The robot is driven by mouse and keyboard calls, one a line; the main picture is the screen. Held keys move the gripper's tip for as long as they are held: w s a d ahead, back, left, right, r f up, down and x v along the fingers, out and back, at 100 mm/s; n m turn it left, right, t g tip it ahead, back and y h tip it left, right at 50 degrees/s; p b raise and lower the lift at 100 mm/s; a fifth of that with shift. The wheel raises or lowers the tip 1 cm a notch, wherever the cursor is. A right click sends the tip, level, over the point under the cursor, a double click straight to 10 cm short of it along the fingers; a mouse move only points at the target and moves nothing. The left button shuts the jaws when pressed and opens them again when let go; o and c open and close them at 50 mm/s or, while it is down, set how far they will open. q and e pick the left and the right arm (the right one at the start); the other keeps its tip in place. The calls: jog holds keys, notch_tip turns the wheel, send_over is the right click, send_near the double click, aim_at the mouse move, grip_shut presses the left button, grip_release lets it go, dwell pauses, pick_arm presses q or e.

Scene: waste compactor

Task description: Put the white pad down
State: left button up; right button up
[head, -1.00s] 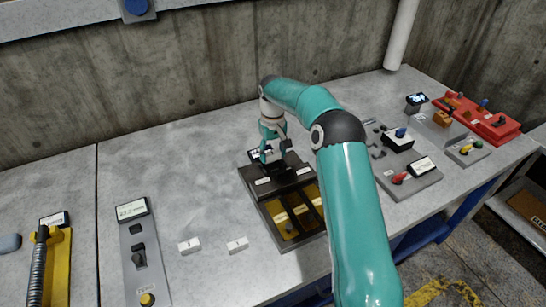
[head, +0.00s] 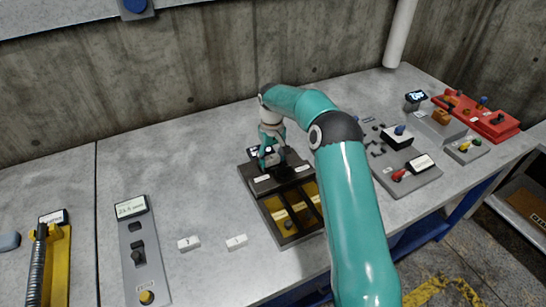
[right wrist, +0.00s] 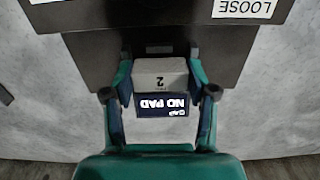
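A white pad (right wrist: 160,74) marked 2 sits between the fingers of my right gripper (right wrist: 162,92) in the right wrist view. The fingers are closed against its two sides. In the head view my right gripper (head: 272,160) is over the rear of a dark fixture (head: 262,186), and the pad there is too hidden to make out. A small display (right wrist: 165,106) beside the pad reads NO PAD. I cannot tell whether the pad touches the surface below. Two other white pads, a left one (head: 188,243) and a right one (head: 236,241), lie on the table. My left gripper is out of view.
The fixture's front has yellow compartments (head: 282,207). A grey control panel (head: 139,250) and a yellow device (head: 56,262) stand at the left. More panels (head: 408,172) and a red tray (head: 490,122) are at the right.

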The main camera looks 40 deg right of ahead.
aim_at(272, 158)
jog(key=o, duration=0.4)
jog(key=shift+f, duration=0.4)
jog(key=shift+r, duration=0.2)
jog(key=shift+r+p, duration=0.5)
jog(key=shift+r, duration=0.2)
notch_tip(272, 158, up, 12)
jog(key=shift+f, duration=0.15)
